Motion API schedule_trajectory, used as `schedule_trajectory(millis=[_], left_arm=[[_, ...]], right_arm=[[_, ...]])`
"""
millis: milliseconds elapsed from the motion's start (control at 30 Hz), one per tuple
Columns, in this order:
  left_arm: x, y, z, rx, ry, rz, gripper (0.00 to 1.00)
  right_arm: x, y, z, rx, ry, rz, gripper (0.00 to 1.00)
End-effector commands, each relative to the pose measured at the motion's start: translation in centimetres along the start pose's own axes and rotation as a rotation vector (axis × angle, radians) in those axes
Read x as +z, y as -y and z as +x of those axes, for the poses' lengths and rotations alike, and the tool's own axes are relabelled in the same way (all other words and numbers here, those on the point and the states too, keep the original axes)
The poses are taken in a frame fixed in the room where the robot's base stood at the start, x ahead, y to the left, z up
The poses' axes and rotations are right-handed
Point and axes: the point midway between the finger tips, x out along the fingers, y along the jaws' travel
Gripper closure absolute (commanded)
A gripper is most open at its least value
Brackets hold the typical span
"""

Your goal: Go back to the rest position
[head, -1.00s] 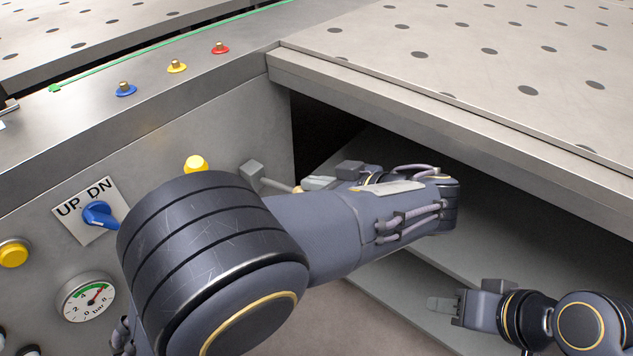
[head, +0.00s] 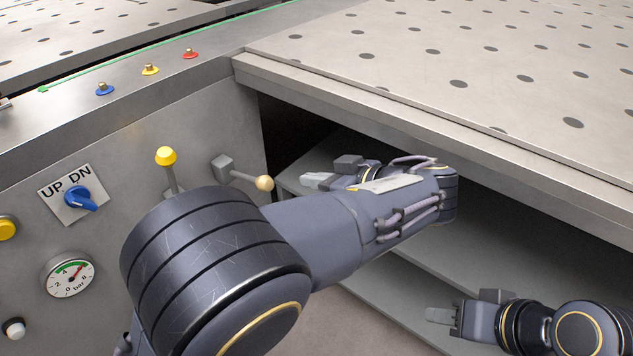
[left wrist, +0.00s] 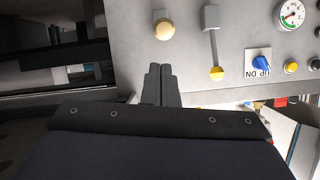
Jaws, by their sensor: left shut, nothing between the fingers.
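My left gripper (head: 312,180) is shut and empty. It hangs in front of the opening under the perforated table, to the right of the cream knob (head: 264,183) of a short lever and apart from it. In the left wrist view its two closed fingers (left wrist: 160,84) lie together below the same knob (left wrist: 165,29). My right gripper (head: 438,315) is low at the right of the head view, by the shelves. It is seen from the side, so its finger gap cannot be judged.
The grey panel at left carries a yellow-knobbed lever (head: 166,157), a blue UP/DN switch (head: 82,197), a gauge (head: 70,275) and buttons. The perforated table (head: 420,75) overhangs the dark opening and shelves (head: 480,255). Its front edge runs above my left forearm.

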Motion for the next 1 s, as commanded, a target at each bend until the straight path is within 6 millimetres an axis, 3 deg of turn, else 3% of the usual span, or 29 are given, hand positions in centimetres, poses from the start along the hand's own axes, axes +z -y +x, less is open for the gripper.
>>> schedule_trajectory(millis=[267,367,467,633,800,1000], left_arm=[[0.0,0.1,0.2,-0.001,0.007,0.002,1.00],[0.0,1.2,1.9,-0.014,0.080,0.039,1.00],[0.5,3.9,5.5,-0.020,0.257,0.128,1.00],[3.1,11.5,11.1,0.104,0.673,0.292,1.00],[6.1,18.6,12.1,0.384,0.945,0.336,1.00],[8.7,24.1,10.2,0.721,0.992,0.279,1.00]], right_arm=[[0.0,0.0,0.0,0.000,0.000,0.000,0.60],[0.0,0.0,0.0,0.000,0.000,0.000,0.60],[0.0,0.0,0.0,0.000,0.000,0.000,0.60],[0.0,0.0,0.0,0.000,0.000,0.000,0.60],[0.0,0.0,0.0,0.000,0.000,0.000,0.60],[0.0,0.0,0.0,0.000,0.000,0.000,0.60]])
